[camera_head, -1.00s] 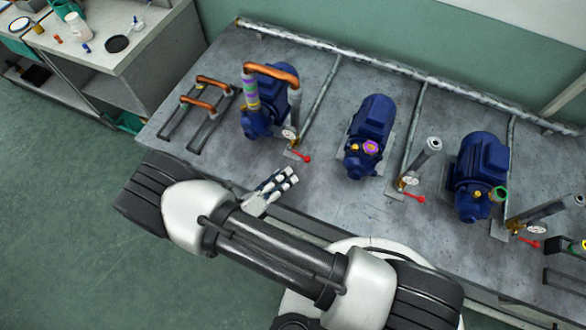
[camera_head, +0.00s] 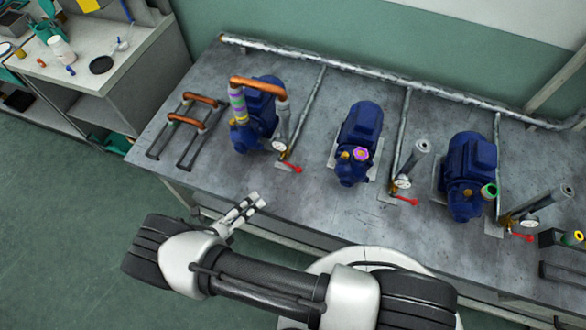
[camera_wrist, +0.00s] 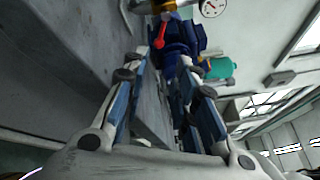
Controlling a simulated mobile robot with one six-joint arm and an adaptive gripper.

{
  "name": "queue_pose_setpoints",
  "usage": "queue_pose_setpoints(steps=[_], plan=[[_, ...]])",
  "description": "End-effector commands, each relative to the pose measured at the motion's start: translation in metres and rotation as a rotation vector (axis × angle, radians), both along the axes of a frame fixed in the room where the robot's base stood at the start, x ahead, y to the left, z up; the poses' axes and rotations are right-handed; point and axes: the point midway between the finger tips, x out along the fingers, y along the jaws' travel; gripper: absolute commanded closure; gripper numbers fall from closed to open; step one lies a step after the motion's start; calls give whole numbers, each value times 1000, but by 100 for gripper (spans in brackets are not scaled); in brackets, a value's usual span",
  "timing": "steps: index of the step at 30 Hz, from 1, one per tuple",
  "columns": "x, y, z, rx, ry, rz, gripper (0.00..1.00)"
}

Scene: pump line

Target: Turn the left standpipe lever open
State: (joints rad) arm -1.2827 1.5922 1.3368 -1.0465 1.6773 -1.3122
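The left standpipe (camera_head: 281,122) stands beside the left blue pump (camera_head: 262,110), with a copper-coloured bent pipe (camera_head: 258,83) joined to its top. Its red lever (camera_head: 291,168) sticks out from the foot of the standpipe toward the lower right, below a round gauge (camera_head: 278,146). In the wrist view a red lever (camera_wrist: 160,32) hangs from a brass valve at the top, beyond the fingers. My gripper (camera_head: 258,199) is near the table's front edge, apart from the lever and to its lower left. In the wrist view my gripper (camera_wrist: 162,68) is open, with nothing between its fingers.
Two more blue pumps (camera_head: 360,130) (camera_head: 468,170) stand to the right, with standpipes and red levers (camera_head: 405,201) (camera_head: 522,237). Spare copper-coloured pipes (camera_head: 188,122) lie on a rack at the left. The steel tabletop (camera_head: 200,180) is bare along the left front.

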Motion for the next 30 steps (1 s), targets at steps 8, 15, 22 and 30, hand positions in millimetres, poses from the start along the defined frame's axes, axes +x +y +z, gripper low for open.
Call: queue_pose_setpoints(steps=[8,15,22,30], plan=[[25,-28,0,-6,1,-7,74],[60,-67,0,-4,2,-8,74],[93,-102,-1,-4,2,-6,74],[114,-124,0,-2,1,-4,74]])
